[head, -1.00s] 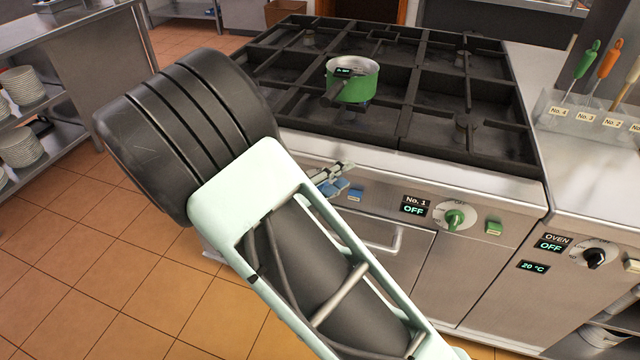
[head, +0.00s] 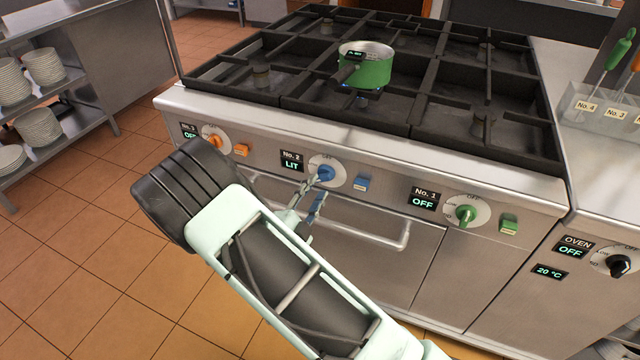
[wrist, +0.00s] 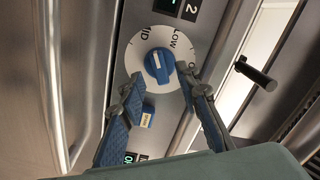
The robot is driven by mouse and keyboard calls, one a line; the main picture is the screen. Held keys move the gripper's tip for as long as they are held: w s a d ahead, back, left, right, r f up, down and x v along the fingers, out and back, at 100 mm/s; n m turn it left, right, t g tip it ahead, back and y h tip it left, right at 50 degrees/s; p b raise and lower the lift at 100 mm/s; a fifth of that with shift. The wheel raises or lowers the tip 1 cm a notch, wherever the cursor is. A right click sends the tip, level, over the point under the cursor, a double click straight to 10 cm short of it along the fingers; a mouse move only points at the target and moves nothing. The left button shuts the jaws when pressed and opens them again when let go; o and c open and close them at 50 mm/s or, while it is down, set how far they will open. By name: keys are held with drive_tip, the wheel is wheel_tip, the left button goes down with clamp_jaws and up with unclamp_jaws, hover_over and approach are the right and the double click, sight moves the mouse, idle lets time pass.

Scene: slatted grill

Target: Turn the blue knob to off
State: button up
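The blue knob (head: 326,173) sits on a white dial on the stove's front panel, beside the No. 2 display (head: 291,160), which reads LIT. In the wrist view the knob (wrist: 159,67) shows a pale pointer line near the LOW and MID markings; its exact setting is hard to tell. My gripper (head: 312,199) is in front of the panel, at the knob's lower left in the head view. In the wrist view my gripper (wrist: 160,78) is open, its fingertips apart on either side of the knob's lower part. Contact cannot be told.
A blue square button (head: 361,183) is right of the knob. The orange knob (head: 215,140) and green knob (head: 466,214) flank it; No. 1 reads OFF. An oven handle (head: 390,240) runs below. A green pot (head: 368,68) stands on the grates above.

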sight(322, 180)
drive_tip(key=shift+x, duration=1.7)
clamp_jaws()
